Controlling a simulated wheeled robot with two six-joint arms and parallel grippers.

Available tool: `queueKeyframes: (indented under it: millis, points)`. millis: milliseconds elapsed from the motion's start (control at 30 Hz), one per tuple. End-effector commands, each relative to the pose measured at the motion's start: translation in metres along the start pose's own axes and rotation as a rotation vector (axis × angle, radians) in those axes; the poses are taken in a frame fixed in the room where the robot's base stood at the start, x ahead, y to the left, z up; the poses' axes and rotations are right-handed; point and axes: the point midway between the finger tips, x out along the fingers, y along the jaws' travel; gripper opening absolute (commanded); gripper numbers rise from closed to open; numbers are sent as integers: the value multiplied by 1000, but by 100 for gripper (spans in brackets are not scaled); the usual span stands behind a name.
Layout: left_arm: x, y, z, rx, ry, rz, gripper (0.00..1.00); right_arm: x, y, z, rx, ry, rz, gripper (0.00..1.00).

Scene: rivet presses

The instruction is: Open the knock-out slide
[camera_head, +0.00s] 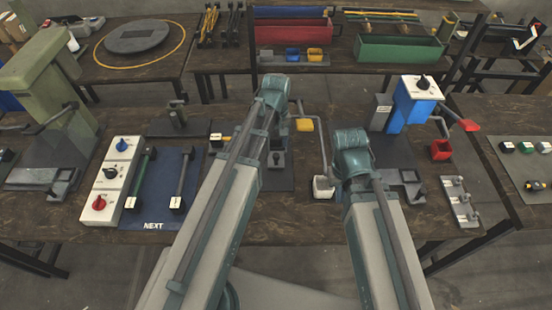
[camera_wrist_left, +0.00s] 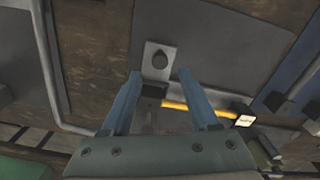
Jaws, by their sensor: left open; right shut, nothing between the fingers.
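No part is labelled as the knock-out slide, so I cannot tell for sure which one it is. A small light grey block with a dark round knob (camera_wrist_left: 158,59) lies on a dark plate (camera_wrist_left: 200,35) in the left wrist view, just beyond the fingertips. It also shows on the middle bench (camera_head: 277,159), beside my left arm. My left gripper (camera_wrist_left: 159,74) is open and empty, its two blue fingers on either side of the line to the block. A yellow bar (camera_wrist_left: 188,108) passes by the fingers. In the head view my left gripper is hidden behind its arm. My right gripper is not visible.
A bent grey rod with a yellow end (camera_head: 305,125) stands right of my left arm. A blue press (camera_head: 410,105) with a red-tipped lever is at right. A switch panel (camera_head: 112,180) and blue mat (camera_head: 150,205) are at left. A green press (camera_head: 50,85) stands further left.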

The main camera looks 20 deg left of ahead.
Motion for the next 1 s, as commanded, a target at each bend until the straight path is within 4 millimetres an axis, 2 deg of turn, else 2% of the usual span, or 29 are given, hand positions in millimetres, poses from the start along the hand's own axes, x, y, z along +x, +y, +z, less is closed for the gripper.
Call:
queueKeyframes:
  millis: [33,300,700,767,1000]
  points:
    - [15,0,0,0,0,0,61,15,-1,-1,0,0,0,0]
    - [47,0,0,0,0,0,61,46,-4,-3,0,0,0,0]
    - [51,0,0,0,0,0,61,51,-5,-3,0,0,0,0]
    - [51,0,0,0,0,0,54,51,-5,-3,0,0,0,0]
    - [51,0,0,0,0,0,10,51,-5,-3,0,0,0,0]
